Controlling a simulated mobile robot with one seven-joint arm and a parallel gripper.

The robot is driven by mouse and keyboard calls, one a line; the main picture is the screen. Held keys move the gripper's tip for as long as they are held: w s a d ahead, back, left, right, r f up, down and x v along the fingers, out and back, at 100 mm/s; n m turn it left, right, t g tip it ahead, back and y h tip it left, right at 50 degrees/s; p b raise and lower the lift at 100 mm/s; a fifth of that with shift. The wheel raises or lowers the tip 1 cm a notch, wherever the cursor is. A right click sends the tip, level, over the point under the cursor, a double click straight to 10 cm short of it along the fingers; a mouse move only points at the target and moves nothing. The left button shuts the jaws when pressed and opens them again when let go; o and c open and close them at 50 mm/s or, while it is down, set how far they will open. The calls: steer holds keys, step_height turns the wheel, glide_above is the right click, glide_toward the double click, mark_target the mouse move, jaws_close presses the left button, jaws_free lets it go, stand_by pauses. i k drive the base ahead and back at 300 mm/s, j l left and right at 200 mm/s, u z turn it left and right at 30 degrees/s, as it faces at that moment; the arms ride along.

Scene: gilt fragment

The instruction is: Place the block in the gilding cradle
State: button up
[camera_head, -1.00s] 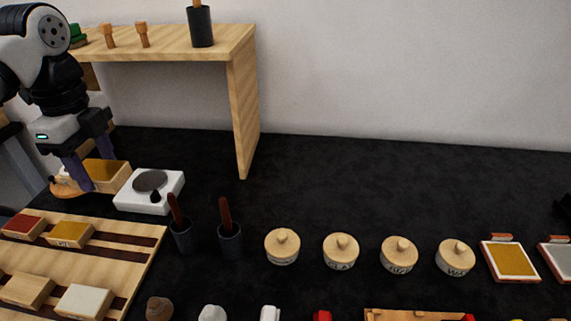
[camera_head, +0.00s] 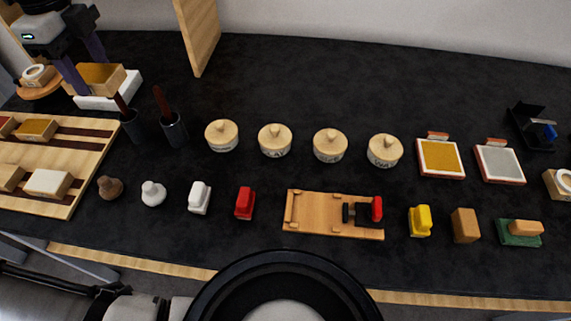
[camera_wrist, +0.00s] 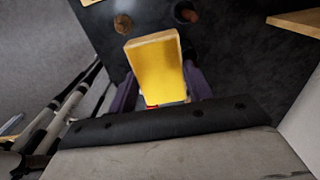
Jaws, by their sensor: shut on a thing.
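My gripper (camera_head: 82,64) is at the upper left of the head view, shut on a block (camera_head: 97,77) with wooden sides and a gold face. In the wrist view the block (camera_wrist: 155,68) sits between my two purple fingers (camera_wrist: 160,90), its gold face toward the camera. In the head view it partly covers a white square-based device (camera_head: 128,92). A wooden board (camera_head: 310,212) with raised ends and a black-and-red clamp lies at the front middle; it looks like the gilding cradle. It holds no block and is well right of my gripper.
A slatted wooden rack (camera_head: 85,160) with several blocks lies at left. A gold pad (camera_head: 440,158) and silver pad (camera_head: 500,164) lie right.

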mark_target(316, 212)
steer(key=k+l, duration=0.1)
steer(key=l, duration=0.3)
steer(key=k+l, duration=0.1)
steer(key=l, duration=0.35)
steer(key=k+l, duration=0.1)
steer(key=l, duration=0.3)
steer(key=k+l, duration=0.1)
steer(key=l, duration=0.3)
steer(key=k+l, duration=0.1)
steer(key=l, duration=0.3)
steer(key=j+z, duration=0.1)
steer(key=i, duration=0.05)
